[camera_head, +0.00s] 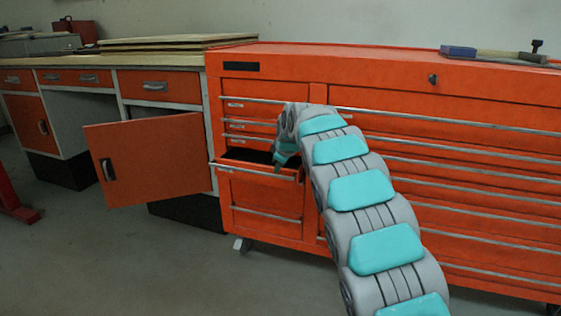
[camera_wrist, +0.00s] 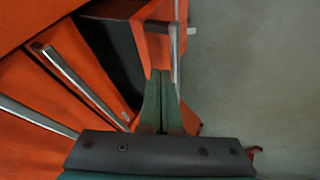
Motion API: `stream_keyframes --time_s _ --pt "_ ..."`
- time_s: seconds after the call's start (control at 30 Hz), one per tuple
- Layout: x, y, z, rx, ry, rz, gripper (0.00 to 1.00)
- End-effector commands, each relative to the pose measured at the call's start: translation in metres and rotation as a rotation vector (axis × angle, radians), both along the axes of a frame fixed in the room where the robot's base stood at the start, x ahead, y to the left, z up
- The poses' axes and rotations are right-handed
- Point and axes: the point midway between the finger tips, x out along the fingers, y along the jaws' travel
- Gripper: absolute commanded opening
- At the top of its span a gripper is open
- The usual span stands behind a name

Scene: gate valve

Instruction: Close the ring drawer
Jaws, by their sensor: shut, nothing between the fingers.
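One drawer (camera_head: 240,169) in the left column of the orange tool cabinet stands partly pulled out, with its dark inside showing; I take it as the ring drawer. In the wrist view its dark inside (camera_wrist: 113,52) and silver front handle (camera_wrist: 174,50) show near the top middle. My gripper (camera_head: 279,165) is at the right end of this drawer, partly hidden by my wrist. In the wrist view my gripper (camera_wrist: 161,76) is shut and empty, its green fingers pointing at the drawer's front part. I cannot tell whether they touch it.
Other drawers (camera_head: 450,165) of the cabinet are shut, with long silver handles. An orange cupboard door (camera_head: 150,160) hangs open to the left of the drawer. A hammer (camera_head: 500,55) lies on the cabinet top. The grey floor (camera_head: 190,275) in front is clear.

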Motion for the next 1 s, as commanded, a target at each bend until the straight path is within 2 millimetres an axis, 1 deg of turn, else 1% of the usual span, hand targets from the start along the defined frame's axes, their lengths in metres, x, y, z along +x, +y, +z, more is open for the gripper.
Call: stream_keyframes --time_s 0.37,0.47,1.0 --pt "0.002 0.001 -0.002 0.000 -0.002 0.001 0.00" --pt "0.006 0.000 -0.001 0.000 -0.003 0.001 0.00" --pt "0.054 -0.016 -0.002 0.001 0.003 0.005 0.00"
